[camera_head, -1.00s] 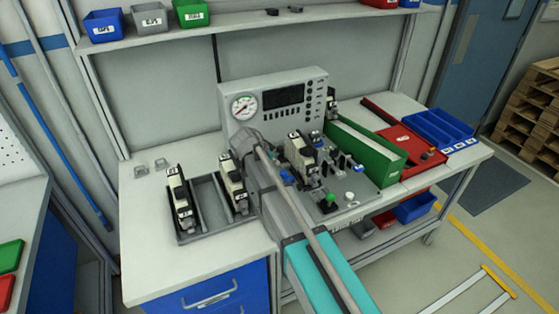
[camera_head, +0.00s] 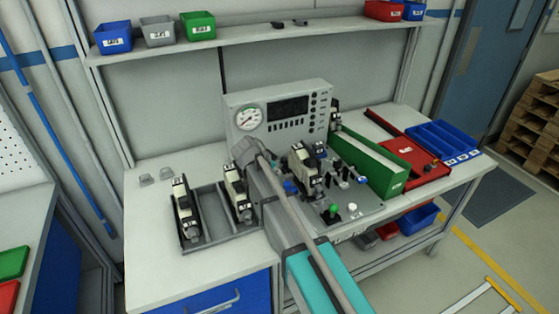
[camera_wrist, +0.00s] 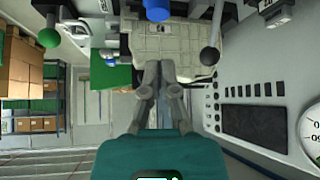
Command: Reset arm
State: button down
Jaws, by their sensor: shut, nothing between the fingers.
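My gripper (camera_wrist: 160,72) shows in the wrist view with its two grey fingers close together and nothing between them. Beyond the fingertips is a pale module (camera_wrist: 165,42) on the test station; I cannot tell the exact gap. In the head view my grey and teal arm reaches from the bottom edge to the front of the test console (camera_head: 278,113), and the gripper itself cannot be made out there. A black-and-white module (camera_head: 306,168) stands on the station plate, right of my arm.
A grey tray (camera_head: 211,220) with two upright modules is left of my arm. A green box (camera_head: 368,160), a red tray (camera_head: 410,155) and blue bins (camera_head: 443,142) are to the right. A shelf (camera_head: 255,32) with bins runs above. The bench's front left is clear.

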jog(key=s+d+f+n+g+y, duration=0.2)
jog(key=s+d+n, duration=0.2)
jog(key=s+d, duration=0.7)
jog(key=s+d+f+n+g+y, duration=0.2)
jog(key=s+d+n, duration=0.3)
jog(key=s+d, duration=0.7)
jog(key=d+g+y, duration=0.1)
jog(key=d, duration=0.1)
jog(key=shift+s+d+y, duration=0.15)
jog(key=shift+d+y, duration=0.15)
jog(key=shift+d, duration=0.05)
jog(key=shift+s, duration=0.1)
